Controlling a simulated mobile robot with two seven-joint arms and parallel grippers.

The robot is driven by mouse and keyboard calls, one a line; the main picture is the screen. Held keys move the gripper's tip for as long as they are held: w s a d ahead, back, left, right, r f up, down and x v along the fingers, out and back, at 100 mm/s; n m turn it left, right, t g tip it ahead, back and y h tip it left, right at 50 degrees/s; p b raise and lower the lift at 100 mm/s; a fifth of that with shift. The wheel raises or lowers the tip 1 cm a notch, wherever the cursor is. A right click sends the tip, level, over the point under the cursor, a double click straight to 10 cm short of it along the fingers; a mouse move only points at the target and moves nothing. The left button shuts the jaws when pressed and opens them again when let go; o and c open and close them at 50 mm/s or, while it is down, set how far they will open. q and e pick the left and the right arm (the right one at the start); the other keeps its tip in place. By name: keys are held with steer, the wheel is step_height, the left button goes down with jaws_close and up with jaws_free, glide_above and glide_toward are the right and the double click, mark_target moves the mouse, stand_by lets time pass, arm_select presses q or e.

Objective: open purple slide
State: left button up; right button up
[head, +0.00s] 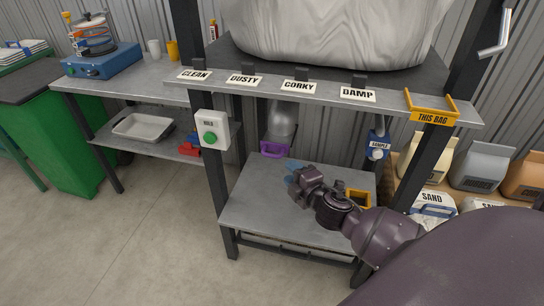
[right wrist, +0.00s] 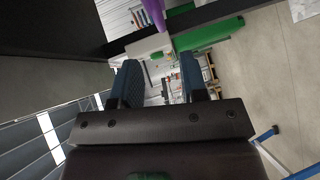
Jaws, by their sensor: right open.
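The purple slide (head: 274,149) sits under the grey chute spout below the shelf in the head view. Its purple part also shows at the top edge of the right wrist view (right wrist: 155,12), beyond the fingers. My right gripper (head: 292,173) is over the lower grey table, below and a little right of the slide in the picture, apart from it. Its two blue fingers stand apart in the right wrist view (right wrist: 161,82), with nothing held between them. My left gripper is not in view.
A dark post with a green-button box (head: 210,137) stands left of the slide. A blue sample device (head: 377,146) hangs to the right. A yellow frame (head: 357,198) is on the lower table (head: 255,205), partly behind my arm. The table's left part is clear.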

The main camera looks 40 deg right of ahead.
mark_target(273, 157)
steer(key=w, duration=0.3)
steer(key=w+f, duration=0.1)
steer(key=w, duration=0.3)
steer(key=w+b, duration=0.1)
steer(key=w, duration=0.2)
steer(key=shift+w+d+f, duration=0.2)
steer(key=shift+d+f, duration=0.05)
jaws_close()
